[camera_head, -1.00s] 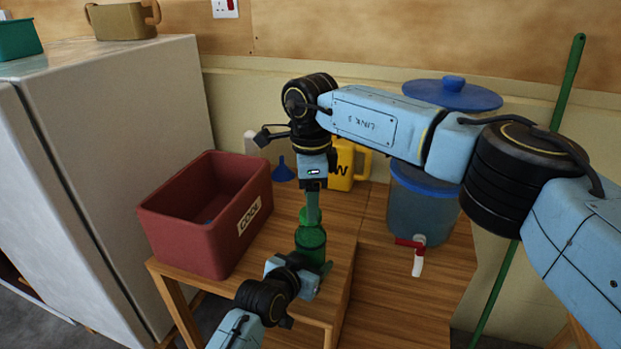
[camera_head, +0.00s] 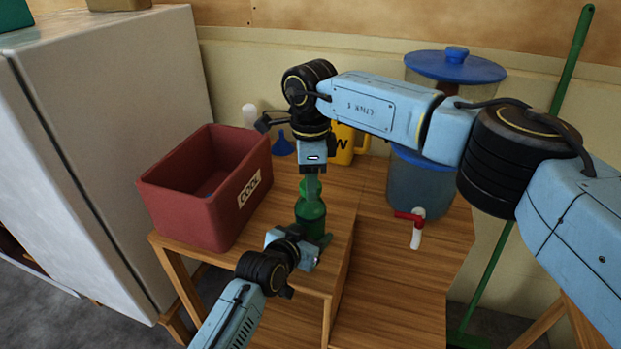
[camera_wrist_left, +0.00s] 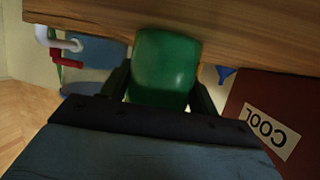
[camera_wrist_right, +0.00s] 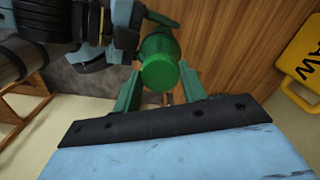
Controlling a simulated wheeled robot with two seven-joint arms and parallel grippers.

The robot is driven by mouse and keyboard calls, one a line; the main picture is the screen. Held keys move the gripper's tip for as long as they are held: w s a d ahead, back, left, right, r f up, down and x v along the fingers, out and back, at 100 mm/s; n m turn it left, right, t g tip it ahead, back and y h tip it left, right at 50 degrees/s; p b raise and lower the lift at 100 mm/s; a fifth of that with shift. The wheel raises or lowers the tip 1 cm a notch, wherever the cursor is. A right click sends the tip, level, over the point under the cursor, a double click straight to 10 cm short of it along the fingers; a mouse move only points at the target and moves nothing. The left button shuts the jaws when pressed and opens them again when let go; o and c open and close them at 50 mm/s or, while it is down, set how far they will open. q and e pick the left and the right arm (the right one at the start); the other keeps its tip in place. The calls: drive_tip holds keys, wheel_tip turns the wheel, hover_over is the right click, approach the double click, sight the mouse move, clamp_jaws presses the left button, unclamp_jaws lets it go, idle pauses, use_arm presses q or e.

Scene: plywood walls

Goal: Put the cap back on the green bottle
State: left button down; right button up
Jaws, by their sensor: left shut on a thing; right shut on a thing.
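The green bottle (camera_head: 311,216) stands upright on the wooden table in the head view. My left gripper (camera_head: 306,249) is shut on its lower body; the left wrist view shows the green body (camera_wrist_left: 165,65) between the two dark fingers. My right gripper (camera_head: 311,185) points straight down over the bottle's top. In the right wrist view its green fingers stand either side of the round green cap (camera_wrist_right: 160,74), which lies in line with the bottle (camera_wrist_right: 158,45). The cap is at the bottle's mouth; whether it is fully seated cannot be told.
A red crate (camera_head: 200,205) marked COOL stands left of the bottle. A blue funnel (camera_head: 282,147) and a yellow jug (camera_head: 343,150) stand behind. A blue-lidded dispenser (camera_head: 420,190) with a red and white tap is at the right. The table's front edge is close.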

drive_tip(key=m, duration=1.1)
drive_tip(key=o, duration=1.2)
wheel_tip(320, 180, up, 12)
use_arm(q)
drive_tip(key=shift+c, duration=1.5)
unclamp_jaws()
